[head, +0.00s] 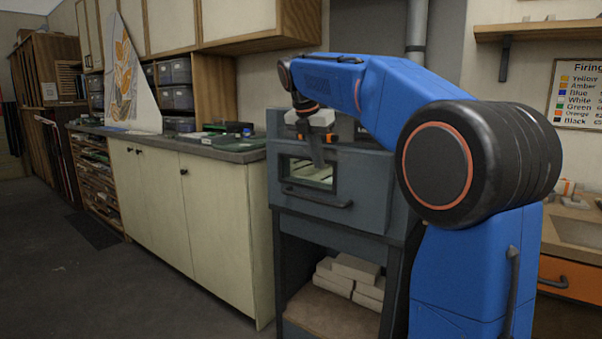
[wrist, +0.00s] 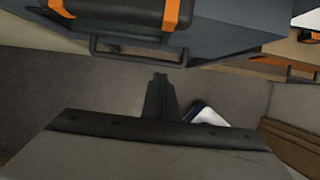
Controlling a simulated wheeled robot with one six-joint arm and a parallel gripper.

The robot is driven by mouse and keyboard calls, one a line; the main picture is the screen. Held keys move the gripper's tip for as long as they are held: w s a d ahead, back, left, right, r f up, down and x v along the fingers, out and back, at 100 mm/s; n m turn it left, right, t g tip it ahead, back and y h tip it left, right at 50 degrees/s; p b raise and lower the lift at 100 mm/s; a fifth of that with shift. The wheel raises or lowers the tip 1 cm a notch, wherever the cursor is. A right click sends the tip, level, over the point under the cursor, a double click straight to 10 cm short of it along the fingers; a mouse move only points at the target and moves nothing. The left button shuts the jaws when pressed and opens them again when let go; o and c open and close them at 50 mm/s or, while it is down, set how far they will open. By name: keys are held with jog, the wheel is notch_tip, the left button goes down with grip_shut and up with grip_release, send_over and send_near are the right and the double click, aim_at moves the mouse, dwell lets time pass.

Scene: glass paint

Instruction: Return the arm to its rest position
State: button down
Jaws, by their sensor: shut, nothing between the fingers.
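My blue arm reaches out over the front of a grey-blue kiln (head: 385,190) in the head view. My gripper (head: 318,163) hangs pointing down in front of the kiln's window, apart from anything I can make out as held. In the wrist view, my gripper's fingers (wrist: 160,82) are together with nothing between them, above the grey floor (wrist: 115,85). The kiln's window shows a pale interior, partly hidden behind my gripper.
A kiln handle (head: 318,200) juts out below the window. Pale bricks (head: 347,278) lie on the shelf beneath. A long cabinet with a grey counter (head: 240,157) stands left, bearing a patterned glass panel (head: 128,85). An orange drawer (head: 565,285) is at right.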

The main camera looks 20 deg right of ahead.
jog(key=s+a+f+m+y, duration=0.1)
jog(key=s+a+f+m, duration=0.1)
jog(key=s+f+m, duration=0.6)
jog(key=s+a+f+m+t+y, duration=0.1)
jog(key=s+f+m, duration=0.7)
jog(key=s, duration=0.9)
jog(key=s+a+f+m+t+y, duration=0.1)
jog(key=s+a+f+m, duration=0.2)
jog(key=s+f+m, duration=0.5)
jog(key=s+f, duration=0.5)
jog(key=shift+s+a+m+y, duration=0.15)
jog(key=shift+a+m+y, duration=0.15)
jog(key=shift+a+m, duration=0.1)
